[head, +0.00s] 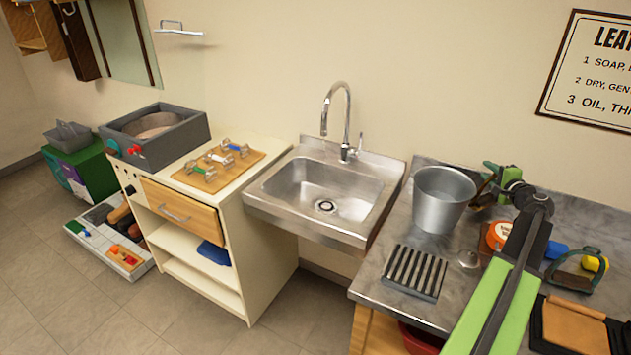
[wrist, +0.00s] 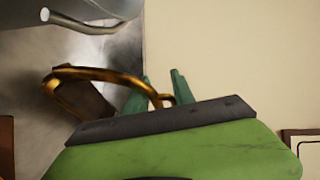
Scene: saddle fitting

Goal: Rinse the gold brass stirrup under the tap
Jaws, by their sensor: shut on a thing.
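The gold brass stirrup (wrist: 112,73) is a curved band in the wrist view, with its near end between the green fingers of my gripper (wrist: 160,80). My gripper is shut on it. In the head view my gripper (head: 489,172) is over the right counter, just right of the metal bucket, and the stirrup is small and partly hidden there. The tap (head: 347,112) is a tall curved chrome spout above the steel sink (head: 284,188), left of the bucket. No water stream shows under the spout.
The metal bucket (head: 442,199) stands on the counter between my gripper and the sink. A slatted rack (head: 414,272) lies in front of it. Another stirrup (head: 575,278) lies at the right. A cabinet with a wooden board (head: 217,168) stands left of the sink.

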